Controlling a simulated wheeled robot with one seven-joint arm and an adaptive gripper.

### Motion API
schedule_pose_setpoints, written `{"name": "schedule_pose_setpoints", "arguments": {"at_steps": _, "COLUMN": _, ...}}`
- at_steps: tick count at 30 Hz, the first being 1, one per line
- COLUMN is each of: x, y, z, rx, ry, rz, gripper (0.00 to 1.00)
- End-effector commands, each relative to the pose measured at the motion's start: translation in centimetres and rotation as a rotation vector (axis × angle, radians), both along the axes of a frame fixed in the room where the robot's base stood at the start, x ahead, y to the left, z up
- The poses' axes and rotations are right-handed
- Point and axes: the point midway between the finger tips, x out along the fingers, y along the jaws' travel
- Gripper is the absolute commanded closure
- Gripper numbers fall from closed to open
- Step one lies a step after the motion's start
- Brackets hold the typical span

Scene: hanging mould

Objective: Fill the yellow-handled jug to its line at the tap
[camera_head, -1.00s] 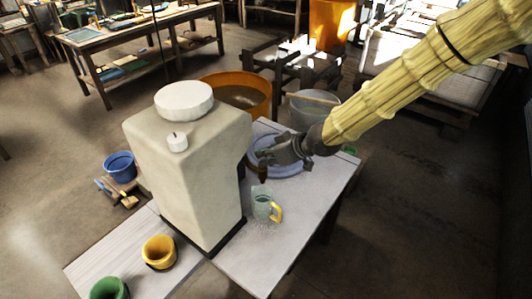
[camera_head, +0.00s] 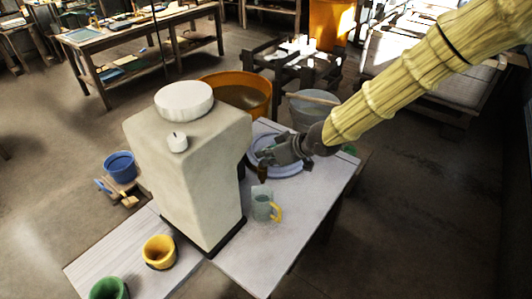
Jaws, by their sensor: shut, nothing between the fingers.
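The clear jug (camera_head: 261,208) with a yellow handle (camera_head: 277,212) stands upright on the pale table, close to the right side of the beige tank (camera_head: 187,175). Its line and water level are too small to make out. A small brown piece (camera_head: 262,173), which looks like the tap's end, shows just above the jug. The rest of the tap is hidden or too dark to tell. My gripper (camera_head: 263,157) is shut and empty, just above the brown piece. I cannot tell whether they touch.
A pale blue round dish (camera_head: 291,170) lies behind my gripper. Yellow (camera_head: 159,252) and green (camera_head: 109,289) cups stand at the front left. An orange tub (camera_head: 262,95) and a grey bucket (camera_head: 311,108) stand behind. The table right of the jug is clear.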

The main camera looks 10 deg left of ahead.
Motion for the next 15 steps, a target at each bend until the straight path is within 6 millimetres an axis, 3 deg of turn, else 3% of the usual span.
{"name": "schedule_pose_setpoints", "arguments": {"at_steps": 1, "x": -0.77, "y": -0.38, "z": -1.46, "rx": -0.018, "ry": 0.019, "rz": 0.003, "gripper": 1.00}}
{"name": "schedule_pose_setpoints", "arguments": {"at_steps": 15, "x": -0.73, "y": -0.47, "z": -0.69, "rx": -0.017, "ry": 0.018, "rz": 0.002, "gripper": 1.00}}
